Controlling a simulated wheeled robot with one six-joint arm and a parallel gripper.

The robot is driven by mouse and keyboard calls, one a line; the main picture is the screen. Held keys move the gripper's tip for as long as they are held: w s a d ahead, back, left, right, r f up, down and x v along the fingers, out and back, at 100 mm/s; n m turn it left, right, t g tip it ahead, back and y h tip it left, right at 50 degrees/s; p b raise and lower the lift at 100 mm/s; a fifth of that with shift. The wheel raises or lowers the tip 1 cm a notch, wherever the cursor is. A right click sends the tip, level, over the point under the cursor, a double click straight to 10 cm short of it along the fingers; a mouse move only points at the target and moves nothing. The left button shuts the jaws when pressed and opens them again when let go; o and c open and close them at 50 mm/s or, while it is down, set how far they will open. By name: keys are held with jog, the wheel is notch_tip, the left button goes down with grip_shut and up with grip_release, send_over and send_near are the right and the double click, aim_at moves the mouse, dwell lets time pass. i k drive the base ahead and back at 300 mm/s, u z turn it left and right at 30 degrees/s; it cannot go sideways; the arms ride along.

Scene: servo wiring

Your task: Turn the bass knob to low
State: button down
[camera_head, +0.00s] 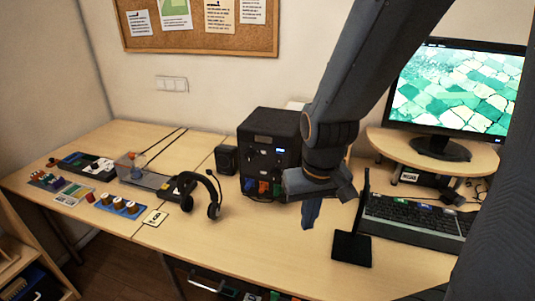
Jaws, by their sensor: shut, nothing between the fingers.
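No bass knob can be made out at this size. A small black speaker-like box (226,159) stands left of a larger black cabinet (273,122). The cabinet's front carries small light fittings and a blue-lit display, with coloured parts low down, and none is clearly a bass knob. My gripper (311,214) points down in front of the cabinet's right side, with its fingers together and empty. My wrist hides part of the cabinet's right edge. I cannot tell whether the fingers touch anything.
A black stand (351,249) with an upright post is close right of my gripper, before the keyboard (415,219). A monitor (455,89) stands on a riser (398,146). Bare desk (255,232) lies front-left of my gripper.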

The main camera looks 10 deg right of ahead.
aim_at(275, 173)
jog(key=z, duration=1.35)
jog(key=k, duration=1.4)
jog(key=u, duration=0.35)
jog(key=i, duration=0.5)
jog(key=u, duration=0.05)
